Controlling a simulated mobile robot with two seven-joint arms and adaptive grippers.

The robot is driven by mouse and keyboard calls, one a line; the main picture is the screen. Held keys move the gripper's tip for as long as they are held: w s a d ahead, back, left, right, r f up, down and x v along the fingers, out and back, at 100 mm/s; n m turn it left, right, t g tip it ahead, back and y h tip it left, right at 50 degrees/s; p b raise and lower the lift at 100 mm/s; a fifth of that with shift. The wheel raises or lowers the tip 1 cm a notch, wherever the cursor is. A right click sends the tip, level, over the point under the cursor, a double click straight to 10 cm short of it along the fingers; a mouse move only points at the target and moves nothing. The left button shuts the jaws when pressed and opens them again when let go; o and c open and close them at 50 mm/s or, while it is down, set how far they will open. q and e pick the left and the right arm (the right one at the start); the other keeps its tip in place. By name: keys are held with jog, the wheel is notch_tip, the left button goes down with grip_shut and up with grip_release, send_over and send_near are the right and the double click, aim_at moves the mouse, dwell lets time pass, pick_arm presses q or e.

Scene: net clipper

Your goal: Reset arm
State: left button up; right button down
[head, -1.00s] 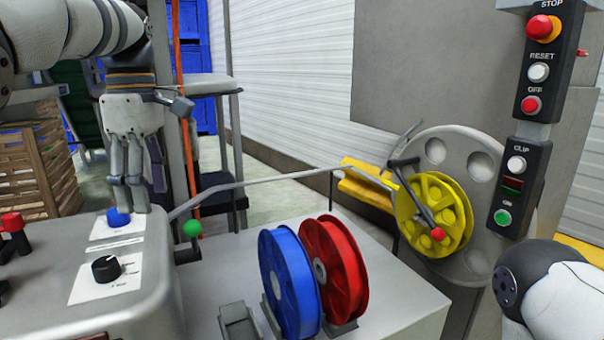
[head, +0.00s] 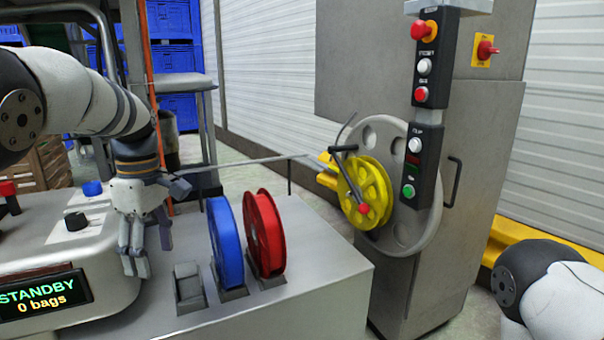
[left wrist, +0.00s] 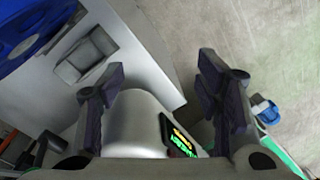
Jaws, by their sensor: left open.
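My left arm reaches in from the left in the head view. Its gripper (head: 142,256) hangs fingers-down over the edge of the grey machine housing, left of the blue reel. In the left wrist view the gripper (left wrist: 165,95) is open, its two dark fingers wide apart with nothing between them. Below the fingers are the rounded housing (left wrist: 135,130) and its small display (left wrist: 180,138). My right arm shows only as a white and black link at the lower right of the head view; its gripper is out of view.
A blue reel (head: 226,240) and a red reel (head: 266,232) stand upright on the bench, beside an empty grey holder (head: 188,284). A yellow reel (head: 368,192) sits on the cabinet's disc. A button panel (head: 427,165) stands in front. The display (head: 45,295) reads "STANDBY 0 bags".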

pick_arm(q)
jog(key=s+a+f+m, duration=0.1)
jog(key=s+f+m, duration=0.2)
jog(key=s+f, duration=0.5)
jog(key=s+f+m, duration=0.2)
jog(key=s+f, duration=0.1)
jog(key=f, duration=0.8)
jog(key=s+a+f+m, duration=0.1)
jog(key=s+f+m, duration=0.2)
jog(key=s+f, duration=0.5)
jog(key=s+d+f+m, duration=0.2)
jog(key=s+m, duration=0.2)
jog(key=s, duration=0.7)
jog(key=s+d+f+m, duration=0.3)
jog(key=s, duration=0.8)
jog(key=shift+d+m+g, duration=0.3)
jog(key=shift+m+g, duration=0.1)
